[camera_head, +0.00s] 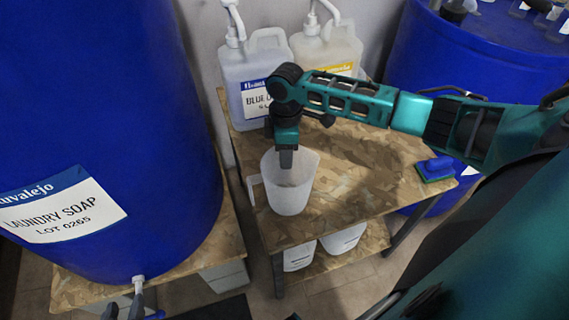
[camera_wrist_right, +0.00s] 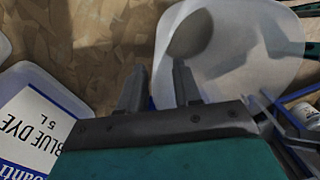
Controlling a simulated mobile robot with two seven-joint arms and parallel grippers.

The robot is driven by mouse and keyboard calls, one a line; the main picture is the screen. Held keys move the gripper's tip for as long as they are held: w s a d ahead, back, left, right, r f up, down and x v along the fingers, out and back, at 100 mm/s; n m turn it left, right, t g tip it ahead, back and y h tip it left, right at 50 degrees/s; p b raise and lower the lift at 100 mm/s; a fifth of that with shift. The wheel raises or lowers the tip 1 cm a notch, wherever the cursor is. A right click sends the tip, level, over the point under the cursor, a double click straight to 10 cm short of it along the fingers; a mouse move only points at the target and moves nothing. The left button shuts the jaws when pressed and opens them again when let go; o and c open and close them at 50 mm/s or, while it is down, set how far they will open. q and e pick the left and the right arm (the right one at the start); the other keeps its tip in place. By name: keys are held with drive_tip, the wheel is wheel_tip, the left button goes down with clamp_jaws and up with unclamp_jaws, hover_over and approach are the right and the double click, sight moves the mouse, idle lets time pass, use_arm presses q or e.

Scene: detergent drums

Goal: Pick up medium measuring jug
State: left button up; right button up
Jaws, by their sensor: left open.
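A translucent white measuring jug (camera_head: 290,190) stands upright on the small wooden table, its handle to the left in the head view. My right gripper (camera_head: 286,158) points down at the jug's far rim. In the right wrist view the jug's mouth (camera_wrist_right: 245,50) is at the upper right. There the right gripper (camera_wrist_right: 160,85) has its fingers apart, one over the jug's opening and one outside the rim. My left gripper (camera_head: 124,309) is open at the bottom edge, by the big drum's tap, partly cut off.
A blue dye jug (camera_head: 240,85) and a yellow-labelled pump jug (camera_head: 338,48) stand behind. White containers (camera_head: 343,238) sit on the lower shelf. Blue drums flank the table (camera_head: 345,190); the left is the laundry soap drum (camera_head: 100,120).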

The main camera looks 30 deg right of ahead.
drive_tip(key=shift+f, duration=0.7)
drive_tip(key=shift+c, duration=0.5)
clamp_jaws()
